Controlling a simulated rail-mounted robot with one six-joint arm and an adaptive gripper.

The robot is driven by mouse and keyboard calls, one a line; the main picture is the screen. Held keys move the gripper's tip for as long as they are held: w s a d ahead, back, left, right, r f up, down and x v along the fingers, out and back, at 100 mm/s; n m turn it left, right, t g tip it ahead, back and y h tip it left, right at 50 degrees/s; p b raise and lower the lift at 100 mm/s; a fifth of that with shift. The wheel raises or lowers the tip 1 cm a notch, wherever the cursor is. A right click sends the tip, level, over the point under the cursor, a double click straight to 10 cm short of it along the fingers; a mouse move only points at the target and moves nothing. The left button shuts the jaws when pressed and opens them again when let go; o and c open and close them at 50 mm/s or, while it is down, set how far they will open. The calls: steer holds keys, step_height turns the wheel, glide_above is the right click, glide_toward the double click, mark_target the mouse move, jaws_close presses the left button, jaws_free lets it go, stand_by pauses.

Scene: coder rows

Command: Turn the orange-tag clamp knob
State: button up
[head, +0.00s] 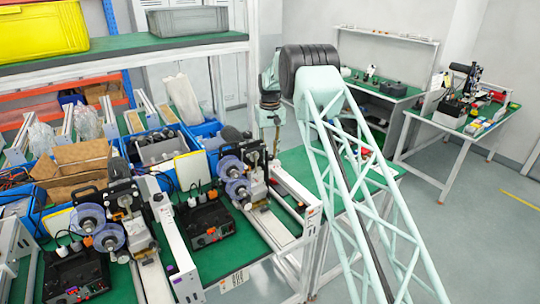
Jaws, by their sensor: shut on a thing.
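Two coder machines stand on the green bench. The right coder (236,181) has clear reels, and a small orange tag (311,212) shows on the end of the white rail beside it. The left coder (103,233) has a purple tag near its rail. My arm reaches over from the right and its wrist comes down behind the right coder. My gripper (274,150) is at the upper right side of that coder, small and partly hidden. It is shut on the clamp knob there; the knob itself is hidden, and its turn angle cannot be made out.
Black control boxes (205,222) with orange knobs stand beside the coders. Blue bins (155,147) with cardboard and parts are behind them. A shelf (125,46) with yellow and grey crates hangs above. Other work tables (463,131) stand at the right, with open floor around them.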

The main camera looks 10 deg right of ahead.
mark_target(270, 156)
stand_by(0.4)
steer(key=o, duration=0.9)
steer(key=shift+c, duration=0.2)
steer(key=shift+r, duration=0.2)
step_height(270, 156, up, 12)
steer(key=shift+f, duration=0.2)
steer(key=shift+r, duration=0.15)
